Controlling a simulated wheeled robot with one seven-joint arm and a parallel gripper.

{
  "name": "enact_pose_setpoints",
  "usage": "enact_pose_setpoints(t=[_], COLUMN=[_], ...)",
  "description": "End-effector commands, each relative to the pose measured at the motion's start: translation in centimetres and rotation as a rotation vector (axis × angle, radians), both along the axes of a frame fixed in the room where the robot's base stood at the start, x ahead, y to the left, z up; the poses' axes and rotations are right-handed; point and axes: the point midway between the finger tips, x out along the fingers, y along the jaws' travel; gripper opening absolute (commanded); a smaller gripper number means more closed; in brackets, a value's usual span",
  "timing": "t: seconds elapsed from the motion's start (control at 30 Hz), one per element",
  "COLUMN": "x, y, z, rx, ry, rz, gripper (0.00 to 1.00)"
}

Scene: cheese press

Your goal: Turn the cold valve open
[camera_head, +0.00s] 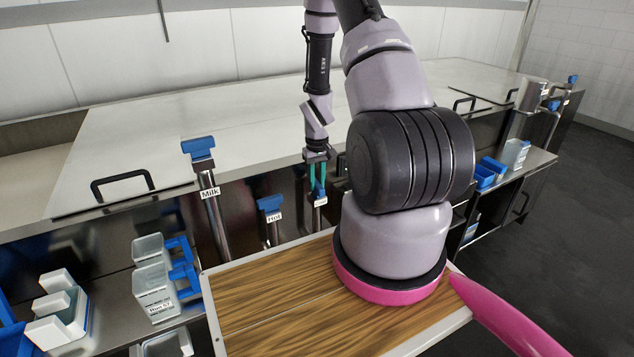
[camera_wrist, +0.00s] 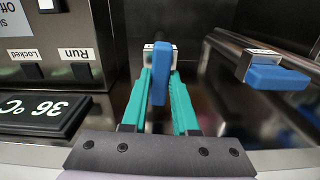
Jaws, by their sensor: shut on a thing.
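The cold valve has a small blue handle (camera_head: 320,194) on a metal pipe, right of the Hot valve, with its label mostly hidden in the head view. In the wrist view the blue handle (camera_wrist: 160,88) stands between the teal fingers of my gripper (camera_wrist: 160,78), with a light metal block at its far end. My gripper (camera_head: 317,176) reaches down from above and is shut on the handle. The handle points along the fingers toward my wrist.
The Hot valve (camera_head: 270,204) is close on the left, and its blue handle also shows in the wrist view (camera_wrist: 278,77). The Milk valve (camera_head: 198,148) stands farther left. A control panel (camera_wrist: 45,50) with a temperature display (camera_wrist: 40,115) is close beside my gripper.

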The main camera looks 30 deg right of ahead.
Motion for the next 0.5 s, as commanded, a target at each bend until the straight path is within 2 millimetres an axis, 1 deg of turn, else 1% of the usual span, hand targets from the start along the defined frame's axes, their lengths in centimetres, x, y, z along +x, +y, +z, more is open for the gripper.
enact_pose_setpoints(t=[0.2,0.5], x=[0.01,0.01], y=[-0.03,-0.02], z=[0.02,0.02], rx=[0.0,0.0], ry=[0.0,0.0], rz=[0.062,0.084], gripper=[0.0,0.0])
